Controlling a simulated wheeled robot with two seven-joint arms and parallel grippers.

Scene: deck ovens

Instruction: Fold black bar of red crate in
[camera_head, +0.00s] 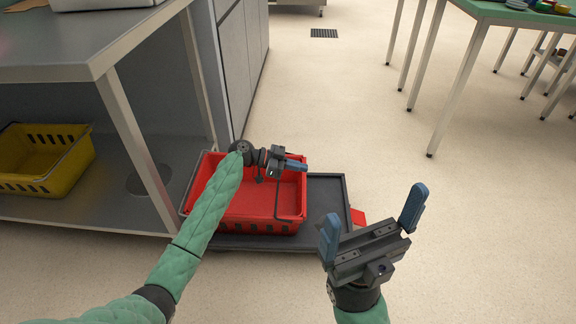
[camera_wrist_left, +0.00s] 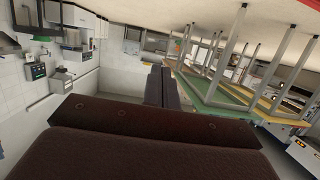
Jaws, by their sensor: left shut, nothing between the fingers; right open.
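The red crate (camera_head: 253,204) sits on a black tray or low platform (camera_head: 327,203) on the floor, in the head view. A thin black bar (camera_head: 284,216) shows along the crate's right side and front right corner; my left arm hides part of the rest. My left gripper (camera_head: 303,166) is shut and empty, above the crate's right rear part, pointing right. The left wrist view shows its shut fingers (camera_wrist_left: 160,88) and the room, with no crate in sight. My right gripper (camera_head: 372,216) is open and empty, right of the black platform.
A metal table (camera_head: 96,62) with a lower shelf stands at left, its leg close to the crate. A yellow crate (camera_head: 40,186) sits on that shelf. A green-topped table (camera_head: 520,14) stands at back right. The floor at right is clear.

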